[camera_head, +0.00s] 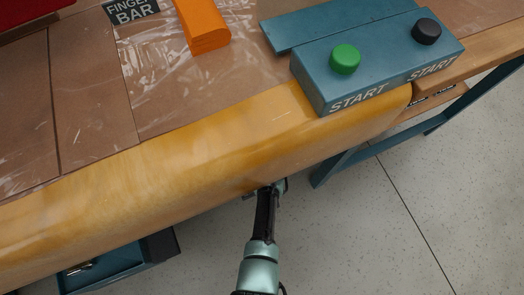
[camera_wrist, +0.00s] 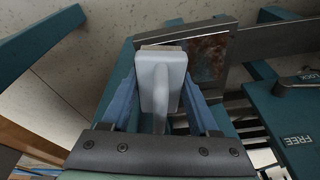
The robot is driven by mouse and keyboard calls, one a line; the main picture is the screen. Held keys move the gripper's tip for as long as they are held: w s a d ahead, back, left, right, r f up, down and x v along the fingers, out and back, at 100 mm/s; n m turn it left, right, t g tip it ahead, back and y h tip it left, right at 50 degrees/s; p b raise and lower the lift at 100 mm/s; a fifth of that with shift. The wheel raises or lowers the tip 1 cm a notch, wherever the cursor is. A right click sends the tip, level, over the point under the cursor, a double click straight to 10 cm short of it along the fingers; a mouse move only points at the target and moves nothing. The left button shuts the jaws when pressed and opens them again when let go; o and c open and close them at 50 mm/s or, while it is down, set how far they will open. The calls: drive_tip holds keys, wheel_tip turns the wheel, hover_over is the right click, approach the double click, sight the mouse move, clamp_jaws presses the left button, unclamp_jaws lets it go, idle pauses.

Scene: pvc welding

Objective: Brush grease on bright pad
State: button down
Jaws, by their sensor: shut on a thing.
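In the wrist view, my gripper (camera_wrist: 158,92) has its two blue fingers on either side of a pale grey tool (camera_wrist: 161,75), and is shut on it. The tool has a flat block-like head and a narrower stem and looks like the brush. Beyond it is a dark-framed plate (camera_wrist: 208,58) with a shiny, mottled brown face; I cannot tell whether it is the bright pad or whether the tool touches it. In the head view, my arm reaches below the table's front edge, and the gripper end is mostly hidden there.
A yellow padded table edge (camera_head: 150,170) runs above my arm. On the table are a blue box (camera_head: 375,65) with green and black buttons and an orange block (camera_head: 203,28). Blue frame bars (camera_wrist: 45,42) and a panel marked FREE (camera_wrist: 298,120) surround the gripper.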

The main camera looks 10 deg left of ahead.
drive_tip(key=shift+a+r+p, duration=0.35)
drive_tip(key=shift+r+p, duration=0.2)
drive_tip(key=shift+p, duration=0.15)
drive_tip(key=shift+s+a+f, duration=0.15)
drive_tip(key=shift+s+a, duration=0.25)
drive_tip(key=shift+a, duration=0.1)
drive_tip(key=shift+s+a+f+p, duration=0.1)
drive_tip(key=shift+s+a+p, duration=0.15)
drive_tip(key=shift+s+a, duration=0.55)
drive_tip(key=shift+s+a+f+p, duration=0.1)
drive_tip(key=shift+s+a+p, duration=0.3)
drive_tip(key=shift+a, duration=0.65)
drive_tip(key=shift+s+a+f+p, duration=0.1)
drive_tip(key=shift+s+a+p, duration=0.05)
drive_tip(key=shift+s+a, duration=0.7)
drive_tip(key=shift+w, duration=0.1)
wheel_tip(320, 180, up, 6)
drive_tip(key=p, duration=0.6)
drive_tip(key=shift+r, duration=0.15)
wheel_tip(320, 180, up, 3)
drive_tip(key=p, duration=0.2)
drive_tip(key=shift+p, duration=0.4)
